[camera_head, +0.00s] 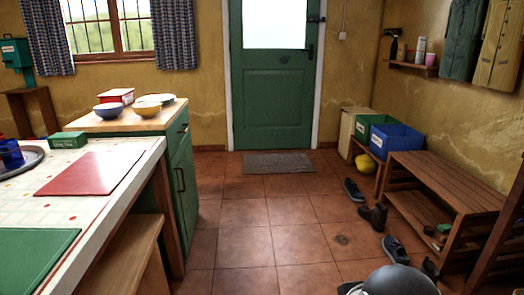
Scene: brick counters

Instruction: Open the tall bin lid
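A tall, narrow, cream-coloured box (347,134) stands on the floor against the far wall, just right of the green door. It looks like the tall bin, but I cannot tell for certain. Its top appears closed, and its lid edge is too small to make out. The green and blue boxes stand close on its right and hide part of that side. My gripper is not in view. A dark grey rounded shape (399,280) shows at the bottom edge; I cannot tell what it is.
A blue box (397,141) and a yellow round object (365,163) are beside the cream box. Several shoes (354,190) lie along the wooden bench (432,180) on the right. A tiled counter (110,205) and green cabinet line the left. The tiled floor between is mostly clear, with a grey doormat (278,163).

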